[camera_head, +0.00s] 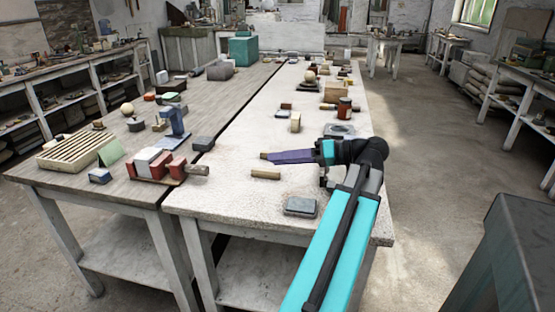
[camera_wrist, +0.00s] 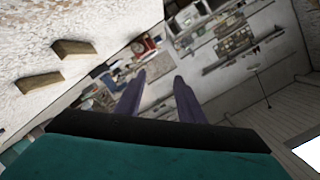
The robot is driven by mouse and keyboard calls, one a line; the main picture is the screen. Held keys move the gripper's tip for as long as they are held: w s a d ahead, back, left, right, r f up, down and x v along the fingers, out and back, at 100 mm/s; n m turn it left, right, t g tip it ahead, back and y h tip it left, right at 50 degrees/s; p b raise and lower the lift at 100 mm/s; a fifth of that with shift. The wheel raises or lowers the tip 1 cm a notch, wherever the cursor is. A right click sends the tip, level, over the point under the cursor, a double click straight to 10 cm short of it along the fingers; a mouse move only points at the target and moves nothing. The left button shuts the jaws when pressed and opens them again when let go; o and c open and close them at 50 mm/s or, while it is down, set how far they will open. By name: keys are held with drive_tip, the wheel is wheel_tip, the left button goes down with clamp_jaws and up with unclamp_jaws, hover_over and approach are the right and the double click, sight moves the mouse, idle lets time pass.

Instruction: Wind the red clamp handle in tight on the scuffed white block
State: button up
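A red clamp (camera_head: 174,172) with a white block (camera_head: 148,155) between its red parts stands near the front right edge of the left, wooden table. A brownish piece (camera_head: 197,169) sticks out at its right end; I cannot tell whether this is the handle. The clamp also shows small in the wrist view (camera_wrist: 142,48), beyond my fingertips. My gripper (camera_head: 264,156) reaches left over the pale table, well to the right of the clamp. In the wrist view its two purple fingers (camera_wrist: 158,80) stand apart with nothing between them.
A blue stand (camera_head: 177,122) rises just behind the clamp, and a slatted tray (camera_head: 72,153) lies to its left. A dark block (camera_head: 203,144) sits between clamp and gripper.

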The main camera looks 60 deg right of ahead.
drive_tip(key=shift+s+d+r, duration=0.15)
drive_tip(key=shift+s+d, duration=0.35)
drive_tip(key=shift+s, duration=0.2)
drive_tip(key=shift+p, duration=0.3)
